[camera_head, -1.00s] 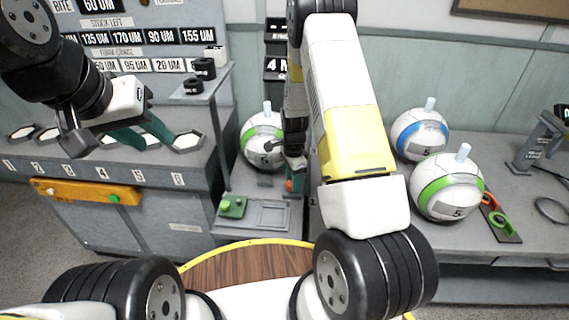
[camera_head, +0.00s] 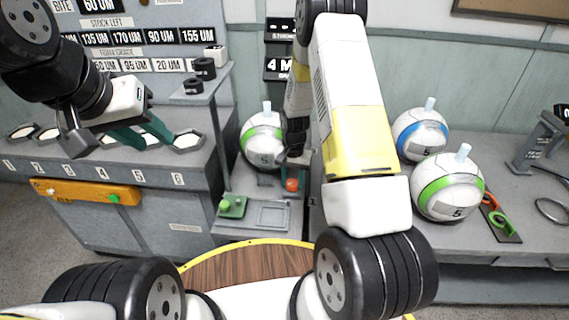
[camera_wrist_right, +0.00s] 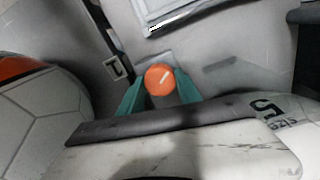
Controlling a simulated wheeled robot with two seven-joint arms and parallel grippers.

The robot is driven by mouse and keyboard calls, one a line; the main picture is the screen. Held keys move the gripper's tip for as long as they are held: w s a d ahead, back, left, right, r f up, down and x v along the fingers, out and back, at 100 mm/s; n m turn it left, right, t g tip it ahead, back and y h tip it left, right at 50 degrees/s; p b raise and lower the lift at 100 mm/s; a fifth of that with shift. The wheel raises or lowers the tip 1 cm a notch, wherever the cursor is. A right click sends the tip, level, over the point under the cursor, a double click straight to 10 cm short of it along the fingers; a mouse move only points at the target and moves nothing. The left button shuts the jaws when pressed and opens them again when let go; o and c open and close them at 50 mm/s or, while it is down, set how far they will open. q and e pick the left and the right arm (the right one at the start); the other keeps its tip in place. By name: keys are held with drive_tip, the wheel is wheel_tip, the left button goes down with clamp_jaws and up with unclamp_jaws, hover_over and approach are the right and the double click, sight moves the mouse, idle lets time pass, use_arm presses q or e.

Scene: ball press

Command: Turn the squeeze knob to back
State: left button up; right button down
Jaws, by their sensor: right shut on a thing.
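The squeeze knob (camera_head: 292,184) is a small orange disc low on the grey station, below the tip of my right arm. In the right wrist view the knob (camera_wrist_right: 160,79) faces the camera, and its white mark slants up to the right. My right gripper (camera_wrist_right: 161,90) has a teal finger on each side of the knob and is shut on it. In the head view my right gripper (camera_head: 292,160) is partly hidden by its own wrist. My left gripper (camera_head: 145,134) is open and empty, its teal fingers apart above the left bench.
A white ball with a green band (camera_head: 262,138) stands just left of my right gripper. A green button (camera_head: 231,206) and a square tray (camera_head: 273,215) are in front. Two more balls (camera_head: 420,135) (camera_head: 447,187) stand on the right bench. A post with black cups (camera_head: 204,68) rises left.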

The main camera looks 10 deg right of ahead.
sight(293, 182)
drive_tip(key=n, duration=0.5)
drive_tip(key=shift+w+n, duration=0.1)
drive_tip(key=shift+n, duration=0.2)
drive_tip(key=n, duration=0.5)
drive_tip(key=shift+n, duration=0.3)
drive_tip(key=shift+r, duration=0.1)
drive_tip(key=c, duration=0.8)
unclamp_jaws()
drive_tip(key=shift+c, duration=0.2)
wheel_tip(293, 182, up, 8)
drive_tip(key=shift+f, duration=0.15)
